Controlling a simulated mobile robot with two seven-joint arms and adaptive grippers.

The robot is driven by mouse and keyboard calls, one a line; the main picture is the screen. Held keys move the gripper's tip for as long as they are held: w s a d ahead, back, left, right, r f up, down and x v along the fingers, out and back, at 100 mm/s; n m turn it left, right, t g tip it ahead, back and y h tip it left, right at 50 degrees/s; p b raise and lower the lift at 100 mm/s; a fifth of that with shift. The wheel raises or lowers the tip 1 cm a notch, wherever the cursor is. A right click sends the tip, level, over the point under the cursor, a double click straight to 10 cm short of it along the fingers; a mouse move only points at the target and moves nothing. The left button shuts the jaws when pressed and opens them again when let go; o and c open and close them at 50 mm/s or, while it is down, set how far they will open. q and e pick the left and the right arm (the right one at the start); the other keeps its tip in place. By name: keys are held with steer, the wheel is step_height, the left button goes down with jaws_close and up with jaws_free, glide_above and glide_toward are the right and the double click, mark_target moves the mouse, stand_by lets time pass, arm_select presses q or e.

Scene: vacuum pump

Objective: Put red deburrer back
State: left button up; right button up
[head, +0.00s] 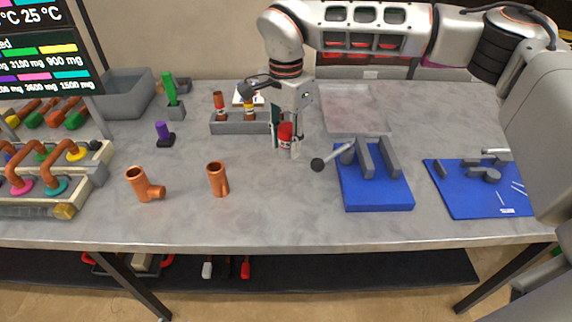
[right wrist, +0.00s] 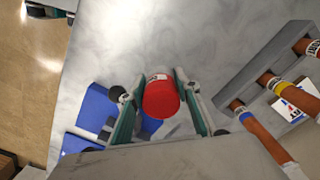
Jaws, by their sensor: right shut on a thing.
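The red deburrer (head: 286,131) is between the fingers of my right gripper (head: 286,143), over the middle of the table. In the right wrist view the red deburrer (right wrist: 161,98) shows as a round red body with a small white label, held between both fingers of the right gripper (right wrist: 160,110). The gripper is shut on it and points down. The head view does not clearly show whether its lower end touches the table. My left gripper is in neither view.
A grey rack (head: 228,127) with copper tubes stands just left of the gripper. A blue vise-like fixture (head: 375,193) is to the right, with a blue mat (head: 460,205) beyond. Copper fittings (head: 219,180) stand front left. A clear tray (head: 355,110) lies behind.

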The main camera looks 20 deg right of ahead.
mark_target(286, 128)
steer(key=shift+w+f, duration=0.1)
steer(key=shift+f, duration=3.65)
steer(key=shift+f, duration=0.15)
steer(key=o, duration=1.2)
step_height(286, 128, up, 12)
steer(key=shift+r, duration=0.15)
